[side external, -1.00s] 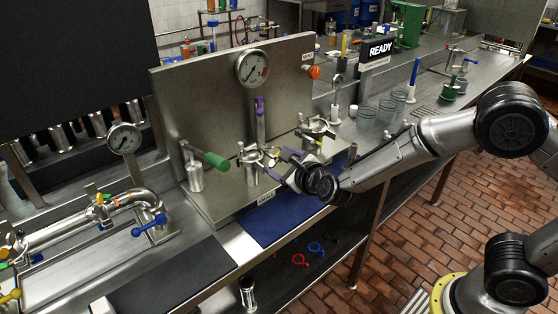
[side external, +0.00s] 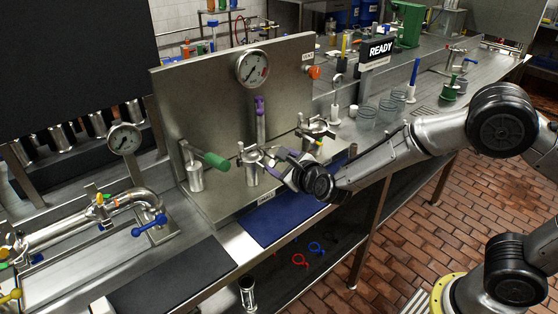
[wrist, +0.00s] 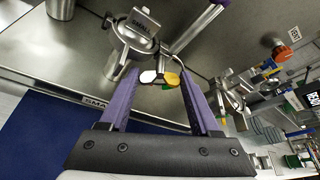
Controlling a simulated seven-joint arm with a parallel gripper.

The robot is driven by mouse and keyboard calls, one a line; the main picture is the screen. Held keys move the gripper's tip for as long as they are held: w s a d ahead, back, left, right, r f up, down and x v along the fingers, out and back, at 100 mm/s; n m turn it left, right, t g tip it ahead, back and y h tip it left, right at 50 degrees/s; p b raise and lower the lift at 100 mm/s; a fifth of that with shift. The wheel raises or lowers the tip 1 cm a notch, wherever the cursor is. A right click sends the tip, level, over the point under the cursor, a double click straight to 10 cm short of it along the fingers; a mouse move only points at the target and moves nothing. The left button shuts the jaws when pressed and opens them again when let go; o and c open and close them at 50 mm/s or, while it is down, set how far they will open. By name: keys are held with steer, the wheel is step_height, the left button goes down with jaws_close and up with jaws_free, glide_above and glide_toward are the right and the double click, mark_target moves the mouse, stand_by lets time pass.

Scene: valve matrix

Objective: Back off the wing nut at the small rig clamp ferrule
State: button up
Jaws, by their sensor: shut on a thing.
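The small rig clamp ferrule (wrist: 128,33) is a steel clamp on an upright pipe, with a tag that reads SMALL. It also shows in the side view (side external: 250,158), below the purple-handled valve. Its wing nut (wrist: 171,79) has a yellow wing and a pale one, and sits at the clamp's near side. My gripper (wrist: 160,76) has its two purple fingers on either side of the wing nut, shut on it. In the side view my gripper (side external: 272,163) comes in from the right, and the fingers hide most of the nut.
A second clamp (side external: 316,130) with a yellow nut stands to the right, close behind my gripper. A green-handled valve (side external: 212,160) is at the left. The steel back panel (side external: 200,110) with a gauge (side external: 253,68) rises behind. A blue mat (side external: 268,220) lies in front.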

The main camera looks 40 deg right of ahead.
steer(key=n, duration=0.1)
steer(key=n+h, duration=0.1)
steer(key=n, duration=0.1)
steer(key=n+t+h, duration=0.1)
steer(key=shift+a+f+n, duration=0.2)
steer(key=shift+a+n, duration=0.05)
steer(key=shift+n, duration=0.05)
steer(key=n, duration=0.2)
steer(key=n+t+h, duration=0.1)
steer(key=shift+f+n+t+h, duration=0.15)
steer(key=shift+n+t+h, duration=0.15)
steer(key=shift+n, duration=0.1)
stand_by(0.3)
steer(key=o, duration=1.1)
steer(key=shift+s, duration=0.1)
steer(key=v, duration=1.3)
steer(key=shift+s+a, duration=0.2)
steer(key=shift+s, duration=0.05)
